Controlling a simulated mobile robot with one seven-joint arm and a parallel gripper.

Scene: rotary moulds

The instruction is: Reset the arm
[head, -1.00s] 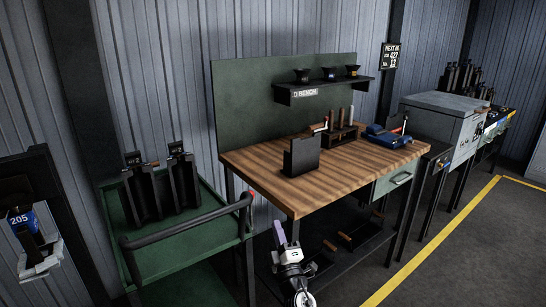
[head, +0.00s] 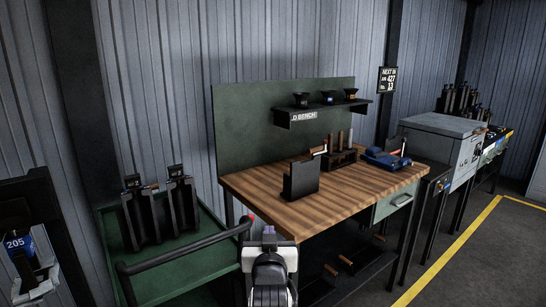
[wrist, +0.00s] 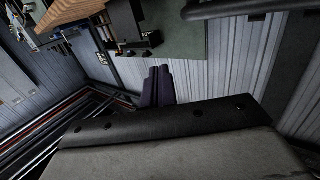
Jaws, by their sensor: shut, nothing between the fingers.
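My gripper (head: 268,231) is in the lower middle of the head view, in front of the near left corner of the workbench. My white and black wrist stands below it. Its purple fingers also show in the wrist view (wrist: 158,84), close together, shut and empty. No object is held. In the head view my wrist hides part of the bench's near legs and the gap beside the cart.
A green cart (head: 215,227) with black moulds (head: 146,215) and a black handle stands left. The wooden workbench (head: 255,190) carries a black block (head: 301,180), a tool rack (head: 341,158) and a blue device (head: 385,157). Open floor (head: 480,255) lies right.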

